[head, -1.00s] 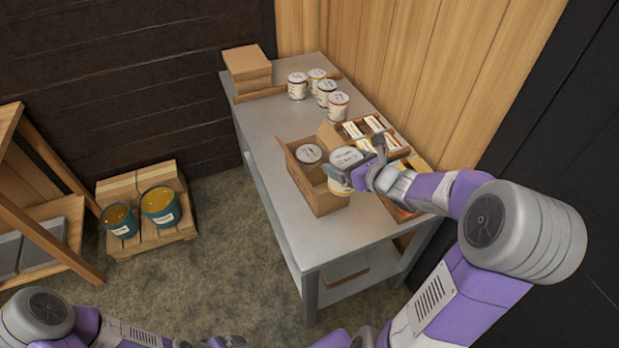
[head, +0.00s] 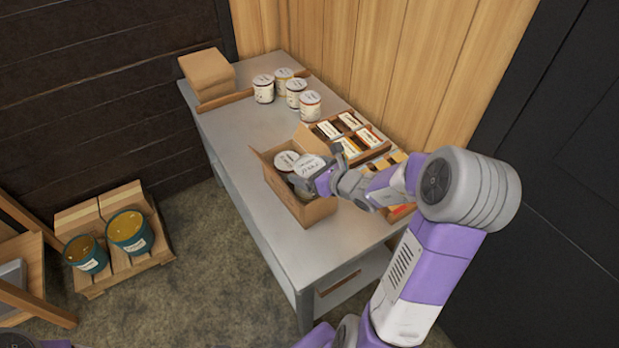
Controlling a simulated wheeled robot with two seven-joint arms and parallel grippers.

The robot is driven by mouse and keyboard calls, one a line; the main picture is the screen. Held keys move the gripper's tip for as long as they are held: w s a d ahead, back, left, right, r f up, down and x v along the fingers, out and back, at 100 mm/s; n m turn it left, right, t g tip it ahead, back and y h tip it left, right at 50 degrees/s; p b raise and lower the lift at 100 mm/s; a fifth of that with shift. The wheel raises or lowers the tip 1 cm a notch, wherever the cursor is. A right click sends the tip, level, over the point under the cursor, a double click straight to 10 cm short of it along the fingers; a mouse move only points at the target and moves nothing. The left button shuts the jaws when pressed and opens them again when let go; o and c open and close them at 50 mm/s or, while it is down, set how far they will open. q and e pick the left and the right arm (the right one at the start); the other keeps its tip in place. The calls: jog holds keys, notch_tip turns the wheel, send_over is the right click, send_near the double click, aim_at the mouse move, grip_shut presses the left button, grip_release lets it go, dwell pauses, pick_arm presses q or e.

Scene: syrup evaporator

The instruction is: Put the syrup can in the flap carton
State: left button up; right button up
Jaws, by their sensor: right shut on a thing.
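The flap carton (head: 293,212) stands open on the grey metal table. One white syrup can (head: 286,160) sits inside it toward the back. My right gripper (head: 318,179) is shut on another white syrup can (head: 308,166), which is at the carton's opening, beside the first can. The gripper and the carton wall hide the held can's lower part, so I cannot tell whether it touches the carton floor. My left gripper is out of view.
Several more cans (head: 295,93) stand at the back of the table (head: 227,134), near flat brown cartons (head: 207,71). A wooden tray of small boxes (head: 349,144) lies right of the carton. Two teal buckets (head: 130,233) stand on a pallet on the floor.

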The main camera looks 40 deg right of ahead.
jog(key=shift+w+f, duration=0.1)
jog(key=shift+f, duration=0.85)
jog(key=shift+r, duration=0.1)
jog(key=shift+b, duration=0.3)
jog(key=shift+f+b, duration=0.35)
jog(key=shift+f, duration=0.1)
jog(key=shift+f, duration=0.2)
jog(key=o, duration=1.5)
jog(key=shift+o, duration=0.2)
